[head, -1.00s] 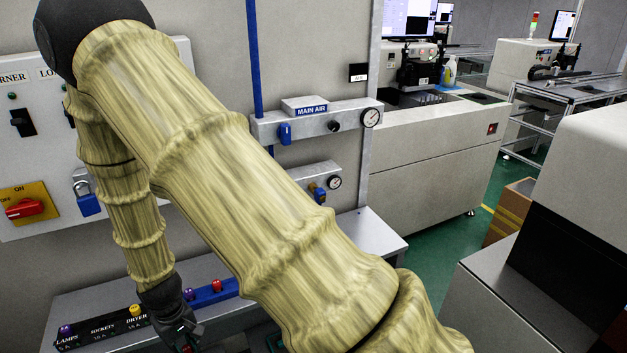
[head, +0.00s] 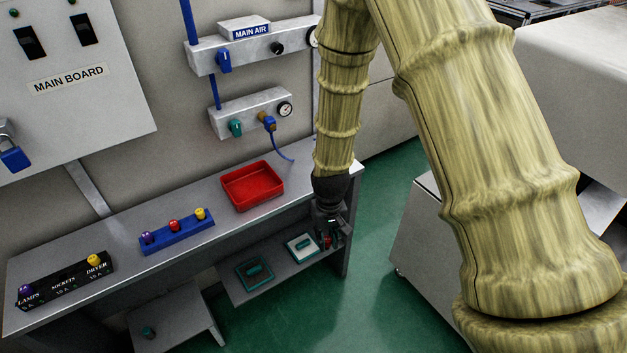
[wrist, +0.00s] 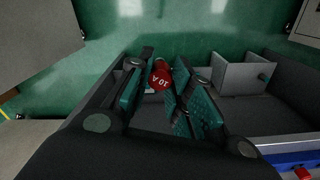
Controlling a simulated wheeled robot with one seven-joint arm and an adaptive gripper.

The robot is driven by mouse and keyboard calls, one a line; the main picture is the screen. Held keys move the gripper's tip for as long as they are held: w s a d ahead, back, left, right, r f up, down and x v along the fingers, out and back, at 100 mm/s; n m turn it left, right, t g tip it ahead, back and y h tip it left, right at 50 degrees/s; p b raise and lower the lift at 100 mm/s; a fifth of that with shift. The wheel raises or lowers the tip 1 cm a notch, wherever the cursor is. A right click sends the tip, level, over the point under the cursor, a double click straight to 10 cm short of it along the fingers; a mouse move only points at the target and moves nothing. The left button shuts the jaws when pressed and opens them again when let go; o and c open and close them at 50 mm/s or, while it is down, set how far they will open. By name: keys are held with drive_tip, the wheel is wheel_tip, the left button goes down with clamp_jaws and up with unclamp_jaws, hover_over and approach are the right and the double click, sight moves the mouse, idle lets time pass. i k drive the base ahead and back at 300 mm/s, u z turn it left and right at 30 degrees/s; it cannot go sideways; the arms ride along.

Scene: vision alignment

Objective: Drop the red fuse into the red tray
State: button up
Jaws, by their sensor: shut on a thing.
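The red fuse (wrist: 161,77), marked 10 A, is between the two fingers of my gripper (wrist: 165,95) in the wrist view. My gripper (head: 328,232) is shut on it. In the head view a small red bit of the fuse (head: 327,242) shows at the fingertips. The red tray (head: 250,184) is an empty, open rectangular tray on the bench top, at the back. My gripper is to the right of the tray in the picture, by the right end of the bench, and not over the tray.
A blue block (head: 178,236) with purple, red and yellow fuses and a black labelled block (head: 65,283) stand on the bench (head: 125,222). A lower shelf holds a green tray (head: 254,273) and a white tray (head: 302,248). The air panel (head: 250,112) and its hose are behind the red tray.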

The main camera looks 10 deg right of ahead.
sight(257, 189)
drive_tip(key=z, duration=1.3)
drive_tip(key=k, duration=0.9)
drive_tip(key=u, duration=1)
drive_tip(key=i, duration=1)
